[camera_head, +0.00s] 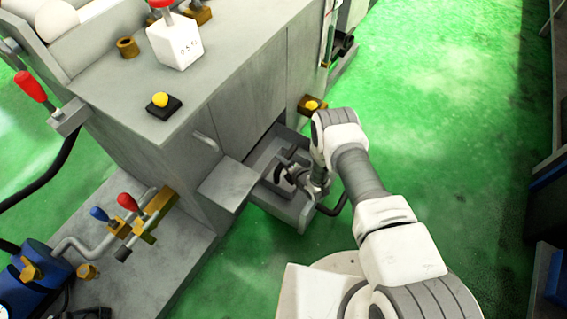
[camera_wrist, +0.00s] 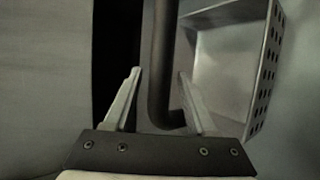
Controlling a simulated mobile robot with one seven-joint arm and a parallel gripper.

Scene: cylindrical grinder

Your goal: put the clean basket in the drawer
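In the wrist view, a grey metal basket (camera_wrist: 228,62) with a perforated side wall lies at the upper right, seen close up. A thick dark bent rod (camera_wrist: 162,60) runs down between the two fingers of my gripper (camera_wrist: 160,72). The fingertips are spread apart, one on each side of the rod; whether they press on it is unclear. In the head view, my gripper (camera_head: 292,172) is low beside the grinder, over an open grey drawer (camera_head: 296,213). The gripper and wrist cover part of the drawer's inside, and the basket cannot be told apart there.
The grey grinder (camera_head: 180,100) fills the left and middle. A flat grey panel (camera_head: 229,185) juts out left of the drawer. A yellow knob (camera_head: 311,105) sits on the machine near my arm. Green floor (camera_head: 440,110) is free to the right; dark shelving (camera_head: 548,170) stands at the right edge.

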